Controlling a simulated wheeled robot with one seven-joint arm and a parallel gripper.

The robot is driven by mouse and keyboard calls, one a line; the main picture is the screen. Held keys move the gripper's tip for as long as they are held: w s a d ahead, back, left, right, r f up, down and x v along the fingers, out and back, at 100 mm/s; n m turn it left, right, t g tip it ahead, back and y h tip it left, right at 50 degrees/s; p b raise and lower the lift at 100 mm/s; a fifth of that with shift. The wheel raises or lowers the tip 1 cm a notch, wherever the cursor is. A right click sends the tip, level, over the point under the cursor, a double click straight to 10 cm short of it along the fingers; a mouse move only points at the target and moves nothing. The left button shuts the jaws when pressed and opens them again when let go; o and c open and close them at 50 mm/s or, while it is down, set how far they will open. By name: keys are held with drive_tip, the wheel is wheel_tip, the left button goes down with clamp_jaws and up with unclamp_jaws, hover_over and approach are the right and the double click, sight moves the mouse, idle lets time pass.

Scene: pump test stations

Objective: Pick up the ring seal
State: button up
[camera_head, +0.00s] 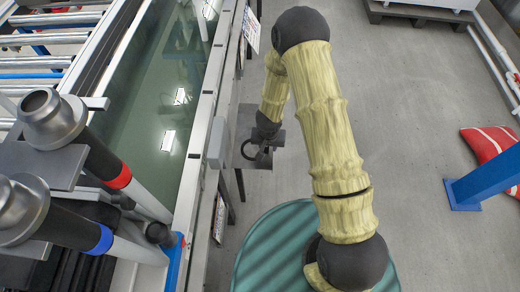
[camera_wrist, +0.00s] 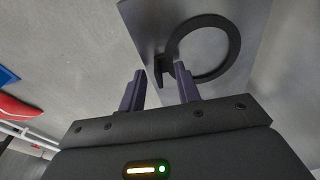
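The ring seal is a flat black ring (camera_wrist: 235,45) with a small block-like tab on its near side. It lies at a grey metal plate (camera_wrist: 145,22) in the wrist view. In the head view the ring (camera_head: 243,151) shows small at the plate (camera_head: 250,111), partly hidden by my gripper.
A long greenish glass-topped tank (camera_head: 155,90) with a metal rail stands left of the plate. Pump-like fittings (camera_head: 52,118) with red and blue bands stand at the lower left. A blue post (camera_head: 485,180) and red sack (camera_head: 488,143) are at the right. Grey floor is clear between.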

idle(0.3)
clamp_jaws()
drive_tip(key=shift+r, duration=0.1)
wheel_tip(320, 180, up, 10)
drive_tip(key=p, duration=0.4)
drive_tip(key=shift+p, duration=0.4)
